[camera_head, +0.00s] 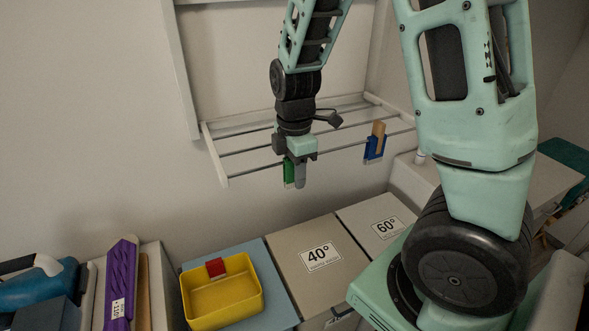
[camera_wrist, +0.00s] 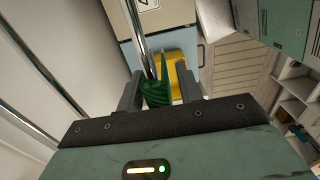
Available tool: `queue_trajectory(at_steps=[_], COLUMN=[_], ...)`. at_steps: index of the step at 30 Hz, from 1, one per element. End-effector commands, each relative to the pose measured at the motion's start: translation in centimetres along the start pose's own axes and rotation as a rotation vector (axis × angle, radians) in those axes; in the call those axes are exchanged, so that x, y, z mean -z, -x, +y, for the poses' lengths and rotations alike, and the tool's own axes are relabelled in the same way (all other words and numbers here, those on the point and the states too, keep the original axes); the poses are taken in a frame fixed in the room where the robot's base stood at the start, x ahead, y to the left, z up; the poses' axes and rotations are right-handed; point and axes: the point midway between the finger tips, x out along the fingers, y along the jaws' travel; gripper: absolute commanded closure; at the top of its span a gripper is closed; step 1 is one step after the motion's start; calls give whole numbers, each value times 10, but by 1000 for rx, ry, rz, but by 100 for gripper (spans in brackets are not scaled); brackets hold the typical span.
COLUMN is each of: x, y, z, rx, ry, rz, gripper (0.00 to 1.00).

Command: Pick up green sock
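The green sock (camera_head: 289,173) hangs at the front rail of the wall drying rack in the head view. In the wrist view the green sock (camera_wrist: 157,93) lies between the two fingers, with a rail running up to it. My gripper (camera_head: 296,172) points down over the rack, right at the sock. In the wrist view my gripper's fingers (camera_wrist: 160,90) stand apart. The sock is close to the left finger, and a gap shows toward the right finger. Whether the left finger touches it is unclear.
The drying rack (camera_head: 222,166) has several rails; a blue and tan sock (camera_head: 375,144) hangs to the right. Below are a yellow bin (camera_head: 222,307) with a red item (camera_head: 215,267), and boxes marked 40° (camera_head: 290,240) and 60° (camera_head: 360,216). A purple item (camera_head: 121,281) stands left.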

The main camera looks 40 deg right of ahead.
Motion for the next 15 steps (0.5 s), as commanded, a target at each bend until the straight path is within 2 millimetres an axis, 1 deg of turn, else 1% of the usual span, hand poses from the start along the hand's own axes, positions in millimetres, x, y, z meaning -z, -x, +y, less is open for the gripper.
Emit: queue_trajectory(at_steps=[1,2,3,15], x=[0,0,0,0], y=[0,0,0,3], z=[0,0,0,0], rx=[0,0,0,-1], ry=[0,0,0,0], rz=[0,0,0,1], gripper=[80,88,99,100])
